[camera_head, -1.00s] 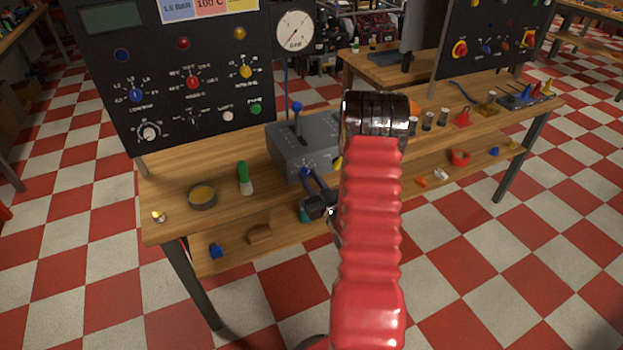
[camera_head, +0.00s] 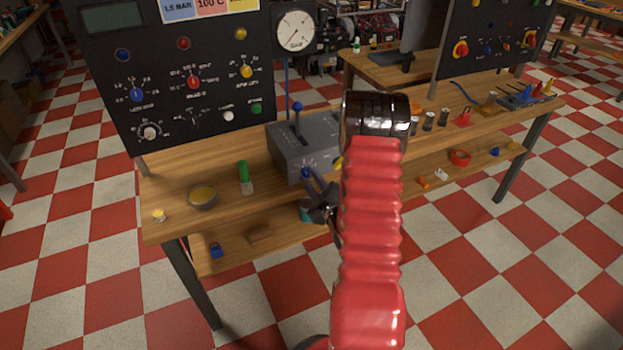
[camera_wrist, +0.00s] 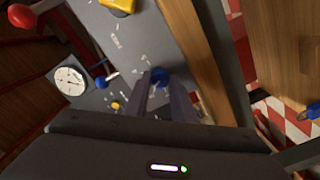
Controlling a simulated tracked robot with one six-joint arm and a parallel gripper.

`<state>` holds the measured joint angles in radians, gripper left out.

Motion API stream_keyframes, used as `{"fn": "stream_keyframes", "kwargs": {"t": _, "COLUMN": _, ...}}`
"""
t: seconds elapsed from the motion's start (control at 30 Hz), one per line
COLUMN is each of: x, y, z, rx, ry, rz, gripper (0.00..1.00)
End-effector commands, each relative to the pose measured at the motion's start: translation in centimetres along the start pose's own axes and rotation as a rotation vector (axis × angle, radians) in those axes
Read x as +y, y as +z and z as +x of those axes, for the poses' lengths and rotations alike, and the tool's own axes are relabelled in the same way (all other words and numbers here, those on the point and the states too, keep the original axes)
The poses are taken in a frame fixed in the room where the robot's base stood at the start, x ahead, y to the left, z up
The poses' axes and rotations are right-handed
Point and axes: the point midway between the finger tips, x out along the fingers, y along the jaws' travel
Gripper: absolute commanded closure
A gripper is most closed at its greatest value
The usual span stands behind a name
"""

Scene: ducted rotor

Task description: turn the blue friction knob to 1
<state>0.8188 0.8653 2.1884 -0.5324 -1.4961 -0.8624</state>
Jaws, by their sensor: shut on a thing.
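The blue friction knob (camera_head: 306,173) is on the front face of a grey box (camera_head: 285,146) on the workbench. My gripper (camera_head: 313,179) reaches it from the front right, its jaws shut on the knob. In the wrist view the blue knob (camera_wrist: 159,76) shows between the tips of my two gripper fingers (camera_wrist: 161,86). Pale scale marks surround it on the grey face, too small to read. The fingers hide part of the knob, so I cannot tell where it points.
A blue-topped lever (camera_head: 297,107) stands on the box. A yellow part (camera_wrist: 118,5) and a white dial (camera_wrist: 69,80) show in the wrist view. On the bench left of the box are a green-capped item (camera_head: 244,178) and a round tin (camera_head: 202,196). A black panel (camera_head: 180,60) stands behind.

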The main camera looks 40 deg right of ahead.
Motion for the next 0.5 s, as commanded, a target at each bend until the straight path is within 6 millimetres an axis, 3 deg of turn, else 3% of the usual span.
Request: {"fn": "stream_keyframes", "kwargs": {"t": 0.5, "x": -0.26, "y": 0.04, "z": -0.11, "rx": 0.0, "ry": -0.005, "rz": -0.487, "gripper": 0.99}}
